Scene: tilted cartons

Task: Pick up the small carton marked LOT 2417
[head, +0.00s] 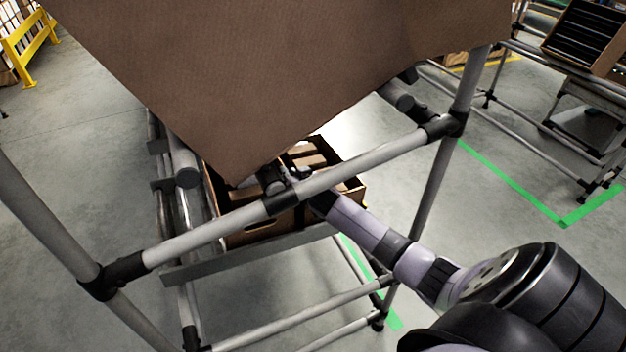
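My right arm comes in from the lower right and reaches under the rack's tube, toward an open brown box (262,226) on the lower level. My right gripper (272,180) is at the box opening, partly hidden by the rack's tube and the large brown surface; its finger opening is not clear. Several small brown cartons (309,152) show inside the box to the right of the gripper. No LOT 2417 marking is readable. My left gripper is not in view.
A large brown surface (280,70) fills the upper middle, close to the camera, and hides part of the box. Grey rack tubes (380,156) with black joints surround the box. A yellow barrier (28,45) stands far left. Another rack holds a tilted carton (585,38) upper right.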

